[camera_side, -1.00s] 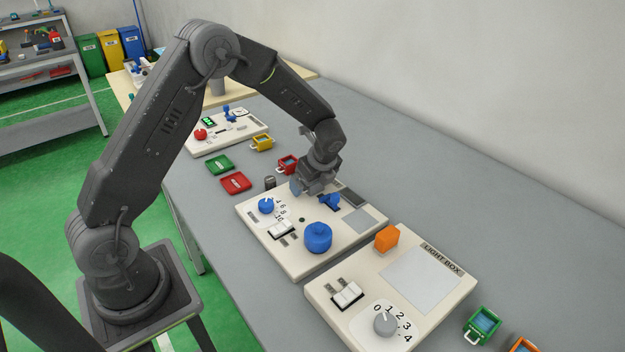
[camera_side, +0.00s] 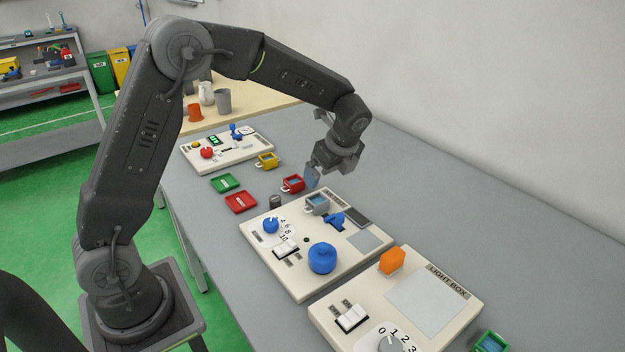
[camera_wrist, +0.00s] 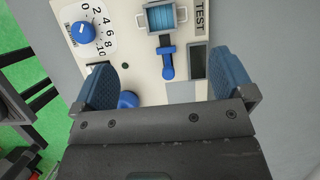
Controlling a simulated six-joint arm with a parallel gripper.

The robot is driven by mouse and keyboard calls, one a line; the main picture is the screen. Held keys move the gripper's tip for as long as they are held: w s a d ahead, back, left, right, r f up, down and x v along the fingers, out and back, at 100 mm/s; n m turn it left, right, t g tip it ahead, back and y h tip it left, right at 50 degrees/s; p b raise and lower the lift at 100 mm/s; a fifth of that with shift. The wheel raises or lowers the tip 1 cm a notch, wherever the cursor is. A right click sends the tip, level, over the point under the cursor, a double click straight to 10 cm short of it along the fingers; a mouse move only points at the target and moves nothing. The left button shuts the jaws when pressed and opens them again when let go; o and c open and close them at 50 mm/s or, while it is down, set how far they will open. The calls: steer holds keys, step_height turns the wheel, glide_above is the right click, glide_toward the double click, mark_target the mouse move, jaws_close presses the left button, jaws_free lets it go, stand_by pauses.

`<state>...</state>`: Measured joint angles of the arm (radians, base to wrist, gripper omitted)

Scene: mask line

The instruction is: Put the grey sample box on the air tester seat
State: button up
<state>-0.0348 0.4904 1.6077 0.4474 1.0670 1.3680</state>
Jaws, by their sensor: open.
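The grey sample box (camera_side: 317,204), with a blue inside, sits upright on the cream air tester panel (camera_side: 300,285) at its far edge. In the wrist view the grey box (camera_wrist: 160,17) lies beside the TEST label, at the end of a blue lever (camera_wrist: 168,62). The seat beneath it is hidden by the box. My gripper (camera_side: 316,177) is open and empty, raised above and apart from the box. Its two blue finger pads (camera_wrist: 165,80) stand wide apart in the wrist view, with the panel showing between them.
The panel also carries a blue dial (camera_side: 271,225), a white switch and a large blue knob (camera_side: 322,258). A red box (camera_side: 293,184) stands close behind it. The light box panel (camera_side: 425,300), with an orange block (camera_side: 392,261), is in front.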

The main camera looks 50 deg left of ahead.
steer(key=s+d+r+n+t+h, duration=0.1)
steer(key=s+d+r+n+t, duration=0.15)
steer(key=s+r+n, duration=0.45)
steer(key=s+d+r+n+t+h, duration=0.15)
steer(key=s+d+r+n, duration=0.3)
steer(key=s, duration=0.55)
steer(key=s+d+n+t+h, duration=0.1)
steer(key=s+n+h, duration=0.1)
steer(key=s+n, duration=0.4)
steer(key=shift+s+d+t, duration=0.3)
steer(key=shift+s, duration=0.95)
